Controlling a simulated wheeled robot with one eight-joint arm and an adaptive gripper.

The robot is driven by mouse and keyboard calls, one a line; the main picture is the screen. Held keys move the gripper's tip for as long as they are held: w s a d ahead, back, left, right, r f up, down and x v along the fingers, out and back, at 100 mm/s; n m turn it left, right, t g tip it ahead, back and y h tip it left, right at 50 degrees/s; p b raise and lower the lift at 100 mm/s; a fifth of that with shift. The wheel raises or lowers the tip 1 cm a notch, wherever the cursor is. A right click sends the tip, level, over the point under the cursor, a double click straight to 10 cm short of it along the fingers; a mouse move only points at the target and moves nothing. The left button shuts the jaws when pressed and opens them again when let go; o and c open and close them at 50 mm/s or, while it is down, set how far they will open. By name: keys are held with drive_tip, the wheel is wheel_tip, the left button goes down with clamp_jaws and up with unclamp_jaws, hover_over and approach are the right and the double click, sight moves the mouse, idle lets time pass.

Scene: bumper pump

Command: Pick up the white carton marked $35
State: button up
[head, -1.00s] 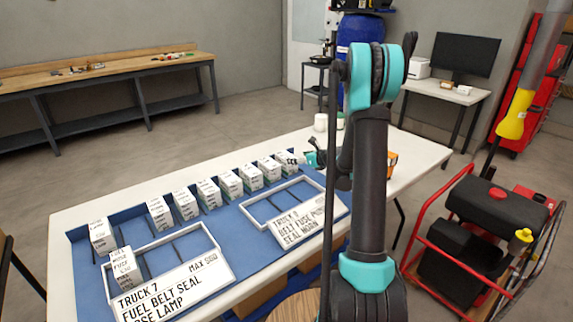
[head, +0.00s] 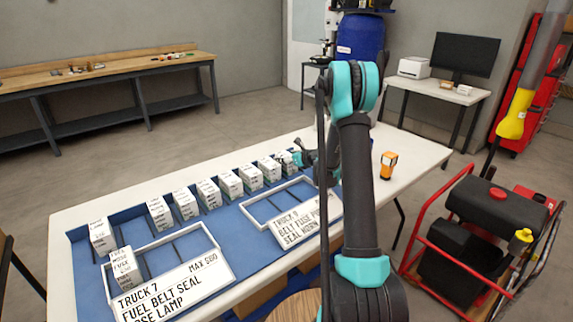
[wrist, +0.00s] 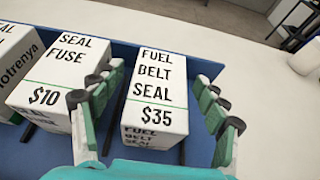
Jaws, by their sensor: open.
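The white carton marked $35 (wrist: 157,92) reads "FUEL BELT SEAL" in the wrist view. It stands upright on the blue mat at the right end of the row. My gripper (wrist: 168,110) is open, with one finger on each side of this carton. The left finger sits between it and the $10 "SEAL FUSE" carton (wrist: 62,75). I cannot tell whether the fingers touch the carton. In the head view my gripper (head: 304,157) is at the row's far right end, and the $35 carton (head: 285,161) is partly hidden by it.
Several more white cartons (head: 208,193) stand in a row on the blue mat (head: 185,238). An orange device (head: 388,165) stands on the white table (head: 415,148), whose right part is mostly clear.

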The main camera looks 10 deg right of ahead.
drive_tip(key=shift+c, duration=0.5)
drive_tip(key=c, duration=1.4)
drive_tip(key=shift+r, duration=0.15)
